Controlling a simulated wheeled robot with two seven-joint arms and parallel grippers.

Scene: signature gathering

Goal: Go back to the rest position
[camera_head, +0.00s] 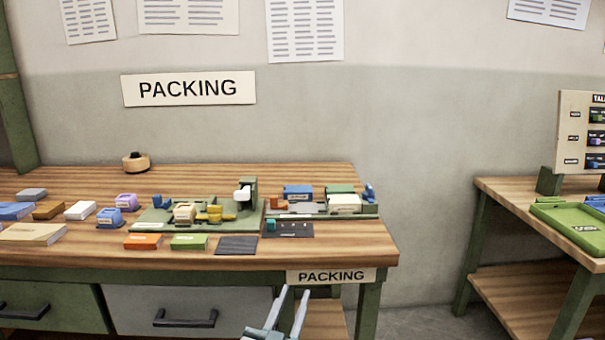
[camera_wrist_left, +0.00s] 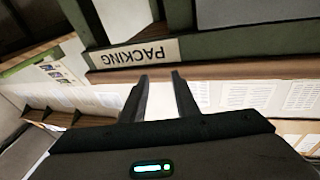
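My left gripper (camera_head: 291,304) is low in the head view, in front of the packing table (camera_head: 300,172) and below its front edge. Its two fingers are apart with nothing between them. In the left wrist view the left gripper (camera_wrist_left: 159,78) also shows two separated fingers and an empty gap, with the table's PACKING label (camera_wrist_left: 140,54) beyond them, upside down. My right gripper is in neither view.
The packing table bears several small boxes, a green mat (camera_head: 157,220) with parts on it, a dark pad (camera_head: 237,245) and a round wooden item (camera_head: 136,162). A second table (camera_head: 500,189) with a green tray (camera_head: 562,236) stands right. Floor shows between the tables.

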